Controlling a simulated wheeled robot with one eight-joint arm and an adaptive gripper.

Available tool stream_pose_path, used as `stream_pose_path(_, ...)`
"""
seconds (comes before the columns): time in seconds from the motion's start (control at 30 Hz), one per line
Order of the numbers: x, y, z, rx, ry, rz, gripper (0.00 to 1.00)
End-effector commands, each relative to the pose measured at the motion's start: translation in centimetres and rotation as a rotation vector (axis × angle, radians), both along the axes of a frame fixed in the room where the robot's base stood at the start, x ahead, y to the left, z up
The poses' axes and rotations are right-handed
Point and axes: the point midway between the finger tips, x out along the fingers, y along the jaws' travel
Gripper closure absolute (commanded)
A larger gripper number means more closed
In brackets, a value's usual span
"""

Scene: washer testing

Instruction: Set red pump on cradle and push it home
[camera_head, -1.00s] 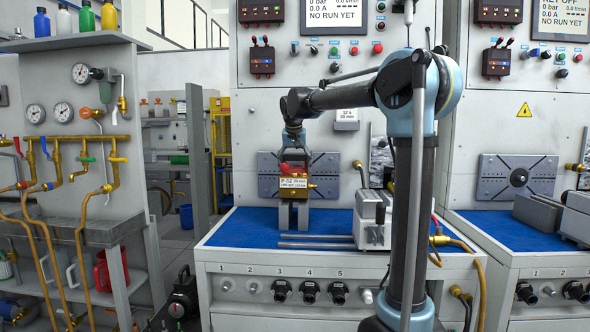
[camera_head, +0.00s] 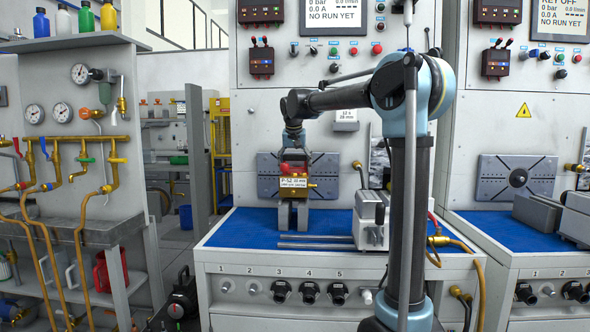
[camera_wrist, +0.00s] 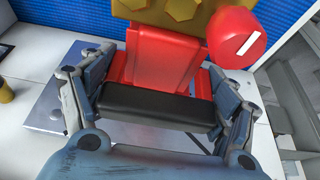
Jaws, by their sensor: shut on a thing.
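The red pump (camera_head: 296,170), with a red body and a brass end, shows in the head view with a white tag reading P-52. It also fills the upper middle of the wrist view (camera_wrist: 165,60), with a round red knob to its right. My gripper (camera_head: 297,157) is shut on the pump from above; its blue-grey fingers show on both sides of the red body in the wrist view (camera_wrist: 162,82). The grey cradle (camera_head: 293,216) stands directly below the pump on the blue mat. The tag partly hides where they meet, so I cannot tell whether the pump is fully seated.
The blue bench mat (camera_head: 240,230) has free room left of the cradle. Two grey rods (camera_head: 310,241) lie in front at right. A grey vise-like block (camera_head: 370,222) stands further right. A dark slotted plate (camera_head: 268,177) is on the wall behind.

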Motion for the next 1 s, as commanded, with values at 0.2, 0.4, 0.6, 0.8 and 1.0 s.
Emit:
stream_pose_path(0.2,0.37,-0.01,0.1,0.0,-0.001,0.0,0.78)
stream_pose_path(0.4,0.65,-0.02,0.1,0.0,-0.001,0.0,0.78)
stream_pose_path(0.6,0.92,-0.04,0.11,0.0,-0.001,0.0,0.78)
stream_pose_path(0.8,0.93,-0.04,0.09,0.0,-0.001,0.0,0.09)
stream_pose_path(1.0,0.93,-0.03,0.06,0.0,0.0,0.0,0.0)
